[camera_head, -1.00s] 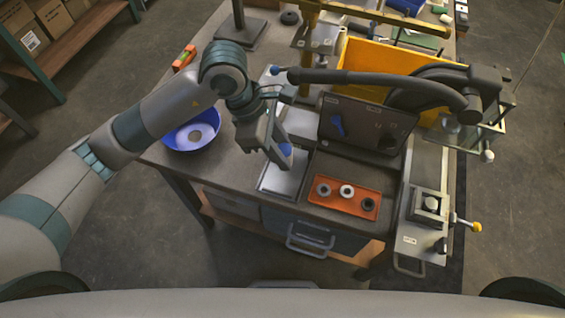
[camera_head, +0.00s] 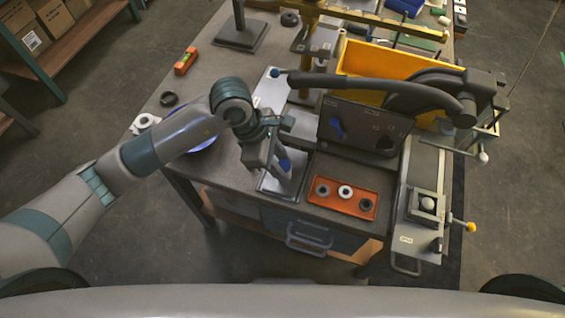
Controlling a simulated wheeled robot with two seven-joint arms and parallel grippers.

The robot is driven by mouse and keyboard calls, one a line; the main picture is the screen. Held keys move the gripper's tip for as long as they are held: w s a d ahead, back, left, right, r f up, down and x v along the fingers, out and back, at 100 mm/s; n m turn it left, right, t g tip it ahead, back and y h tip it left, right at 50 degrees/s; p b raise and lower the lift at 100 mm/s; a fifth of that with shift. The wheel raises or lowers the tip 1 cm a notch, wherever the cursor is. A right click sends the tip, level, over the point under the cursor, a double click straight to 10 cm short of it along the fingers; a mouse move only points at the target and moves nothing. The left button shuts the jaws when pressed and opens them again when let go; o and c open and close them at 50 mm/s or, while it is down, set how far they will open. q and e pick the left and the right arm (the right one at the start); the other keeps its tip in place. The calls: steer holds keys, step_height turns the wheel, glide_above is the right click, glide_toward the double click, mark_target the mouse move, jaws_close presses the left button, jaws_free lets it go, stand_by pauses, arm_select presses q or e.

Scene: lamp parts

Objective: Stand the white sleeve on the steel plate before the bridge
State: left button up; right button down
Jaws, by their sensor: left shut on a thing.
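The steel plate (camera_head: 268,186) is a pale square at the table's front edge, left of the orange tray. I cannot tell whether the piece touches the plate. Grey metal blocks (camera_head: 302,126) stand just behind the plate; I cannot make out the bridge clearly. My right gripper is not in view.
The orange tray (camera_head: 324,201) holds a white ring (camera_head: 345,191) and dark rings. A dark upright panel (camera_head: 352,126) and a yellow bin (camera_head: 372,58) stand behind. A white ring-like part (camera_head: 145,122) lies left.

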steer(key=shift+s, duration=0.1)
arm_select(q)
steer(key=shift+f+b, duration=0.25)
steer(key=shift+b, duration=0.05)
steer(key=o, duration=1)
steer(key=shift+r, duration=0.1)
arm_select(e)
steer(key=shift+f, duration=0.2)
arm_select(q)
steer(key=shift+o, duration=0.2)
steer(key=shift+r+p, duration=0.25)
steer(key=shift+p, duration=0.05)
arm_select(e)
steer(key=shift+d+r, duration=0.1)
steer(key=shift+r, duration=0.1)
